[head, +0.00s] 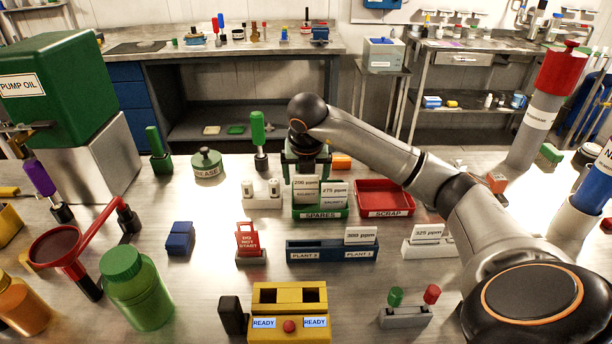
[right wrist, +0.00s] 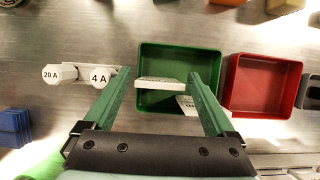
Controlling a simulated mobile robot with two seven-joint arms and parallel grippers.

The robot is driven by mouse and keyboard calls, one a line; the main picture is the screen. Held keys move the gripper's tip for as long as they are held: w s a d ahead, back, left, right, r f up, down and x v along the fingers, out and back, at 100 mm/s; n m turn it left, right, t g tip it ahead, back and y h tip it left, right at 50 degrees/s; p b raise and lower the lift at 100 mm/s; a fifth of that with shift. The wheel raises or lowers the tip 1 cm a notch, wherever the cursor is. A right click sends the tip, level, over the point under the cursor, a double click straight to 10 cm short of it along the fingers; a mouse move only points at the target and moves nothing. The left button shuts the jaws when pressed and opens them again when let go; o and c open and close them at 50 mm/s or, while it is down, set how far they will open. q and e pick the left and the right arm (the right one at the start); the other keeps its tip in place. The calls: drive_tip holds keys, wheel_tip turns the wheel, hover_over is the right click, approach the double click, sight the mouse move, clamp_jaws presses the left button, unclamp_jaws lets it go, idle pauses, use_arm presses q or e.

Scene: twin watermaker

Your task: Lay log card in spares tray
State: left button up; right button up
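The green spares tray (head: 320,213) stands mid-bench; its inside shows in the right wrist view (right wrist: 165,56). A white "200 ppm" card (head: 306,190) stands in its left part, and a "275 ppm" card (head: 334,197) stands to its right. My right gripper (head: 306,166) is above the back of the tray, pointing down. The second card (right wrist: 187,104) lies near the right finger. My left gripper is not in view.
The red scrap tray (head: 384,198) is close on the right. In front are a blue plant holder (head: 320,251) with a "300 ppm" card (head: 360,235) and a red "do not start" tag (head: 247,238). A white block (head: 262,198) stands left; a "325 ppm" card (head: 428,233) is right.

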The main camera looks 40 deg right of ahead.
drive_tip(key=shift+o, duration=0.5)
drive_tip(key=shift+r, duration=0.1)
drive_tip(key=shift+r, duration=0.25)
use_arm(q)
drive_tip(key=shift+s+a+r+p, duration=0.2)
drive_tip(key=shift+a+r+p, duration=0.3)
drive_tip(key=shift+p, duration=0.35)
use_arm(e)
drive_tip(key=v, duration=1.1)
drive_tip(key=shift+r, duration=0.25)
